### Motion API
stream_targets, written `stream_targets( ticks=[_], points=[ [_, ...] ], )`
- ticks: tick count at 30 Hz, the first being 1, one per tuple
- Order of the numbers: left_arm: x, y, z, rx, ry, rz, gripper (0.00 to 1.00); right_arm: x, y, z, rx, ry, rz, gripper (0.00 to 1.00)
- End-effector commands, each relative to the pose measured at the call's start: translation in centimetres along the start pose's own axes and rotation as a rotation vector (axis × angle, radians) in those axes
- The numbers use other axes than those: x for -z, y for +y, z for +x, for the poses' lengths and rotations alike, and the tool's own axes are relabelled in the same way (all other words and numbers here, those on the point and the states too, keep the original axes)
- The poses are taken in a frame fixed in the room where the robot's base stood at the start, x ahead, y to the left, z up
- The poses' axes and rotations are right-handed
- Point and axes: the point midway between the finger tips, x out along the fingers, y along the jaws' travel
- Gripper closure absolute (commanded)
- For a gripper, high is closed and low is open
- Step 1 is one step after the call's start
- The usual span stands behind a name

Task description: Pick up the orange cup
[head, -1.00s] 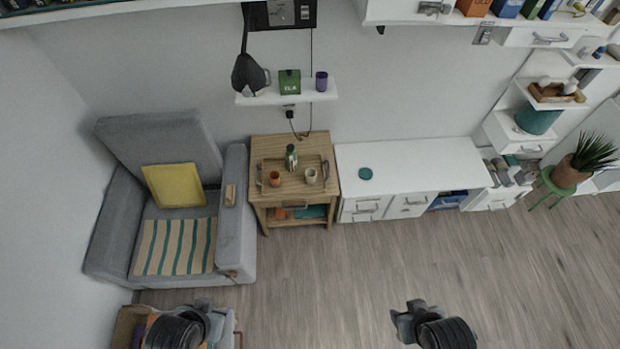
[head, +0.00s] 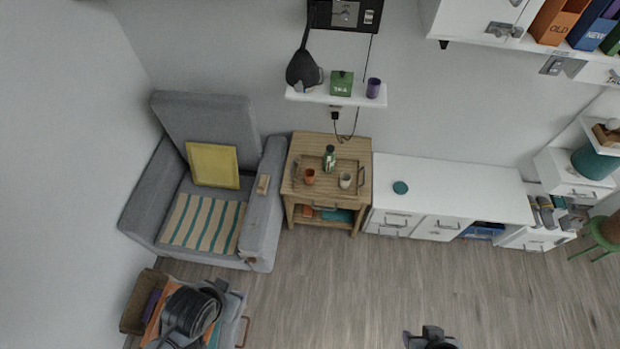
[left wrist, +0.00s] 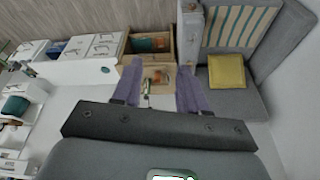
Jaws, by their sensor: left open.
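The orange cup (head: 309,176) stands on a wooden tray (head: 328,192) on top of the wooden side table (head: 299,141), left of a pale cup (head: 345,180) and a green bottle (head: 329,155). In the left wrist view a small orange shape, likely the cup (left wrist: 157,76), shows between the purple-grey fingers. My left gripper (head: 218,288) is low and left of the cup, well apart from it. In the left wrist view it is open and empty (left wrist: 156,88). My right gripper (head: 432,332) is at the bottom edge, partly cut off; its jaws are unclear.
A grey armchair (head: 262,228) with a yellow cushion (head: 213,165) stands left of the table. A white cabinet (head: 455,187) adjoins it on the right. A wall shelf (head: 336,97) hangs above. The floor (head: 400,285) in front is clear.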

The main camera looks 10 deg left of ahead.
Motion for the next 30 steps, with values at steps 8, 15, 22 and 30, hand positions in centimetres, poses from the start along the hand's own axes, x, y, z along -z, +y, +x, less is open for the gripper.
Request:
stream_targets(
  ticks=[8,15,22,30],
  points=[
    [0.00,0.00,0.00,0.000,0.000,0.000,0.57,0.01,0.00,0.00,0.000,0.000,0.000,0.57],
    [0.00,0.00,0.00,0.000,0.000,0.000,0.47,0.01,0.00,0.00,0.000,0.000,0.000,0.57],
    [0.01,0.00,0.00,0.000,0.000,0.000,0.11,0.02,-0.01,-0.01,0.000,0.000,0.000,0.57],
    [0.01,-0.01,0.01,0.000,0.000,-0.001,0.10,0.02,-0.01,0.00,0.000,0.000,0.000,0.57]
  ],
)
